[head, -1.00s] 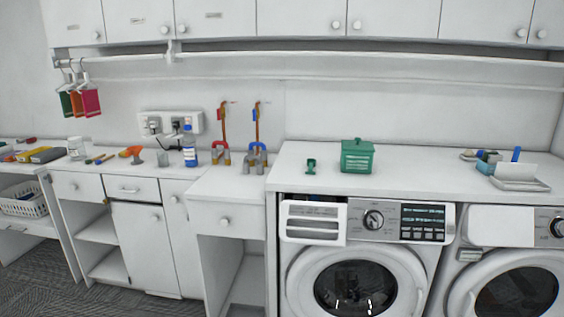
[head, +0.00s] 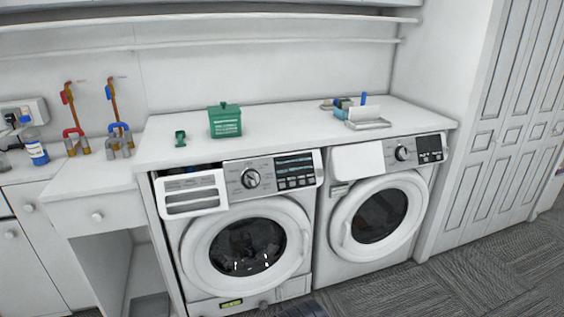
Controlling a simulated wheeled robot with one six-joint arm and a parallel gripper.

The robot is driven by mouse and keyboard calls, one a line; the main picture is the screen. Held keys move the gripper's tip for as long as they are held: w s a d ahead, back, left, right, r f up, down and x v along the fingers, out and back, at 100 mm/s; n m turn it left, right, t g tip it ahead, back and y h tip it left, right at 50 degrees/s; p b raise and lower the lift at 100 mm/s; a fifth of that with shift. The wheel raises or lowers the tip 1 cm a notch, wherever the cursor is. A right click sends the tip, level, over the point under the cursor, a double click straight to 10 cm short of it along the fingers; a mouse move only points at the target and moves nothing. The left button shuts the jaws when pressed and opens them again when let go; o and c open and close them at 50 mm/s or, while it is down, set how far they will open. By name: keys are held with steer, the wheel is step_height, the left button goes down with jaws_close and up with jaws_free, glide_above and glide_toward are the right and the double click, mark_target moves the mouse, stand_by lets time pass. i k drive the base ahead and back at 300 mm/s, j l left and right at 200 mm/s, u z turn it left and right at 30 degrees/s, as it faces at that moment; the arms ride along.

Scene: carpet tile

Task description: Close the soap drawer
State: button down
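The soap drawer (head: 192,194) is at the upper left of the left washing machine (head: 302,215). Its white slotted front stands forward of the control panel, and a dark gap shows above and behind it, so it is pulled out. The machine's round door (head: 242,247) is shut. A second machine (head: 377,218) stands to its right, with a plain white panel (head: 357,160) at its upper left that looks flush.
A white counter (head: 290,134) runs over both machines, holding a green box (head: 225,121), a small green scoop (head: 180,138) and a tray (head: 367,124). Carpeted floor (head: 460,275) lies clear at the front right. A panelled door (head: 505,130) stands at the right.

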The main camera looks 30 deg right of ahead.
mark_target(180, 196)
steer(key=i+j+z, duration=0.2)
steer(key=i, duration=0.9)
steer(key=l, duration=0.1)
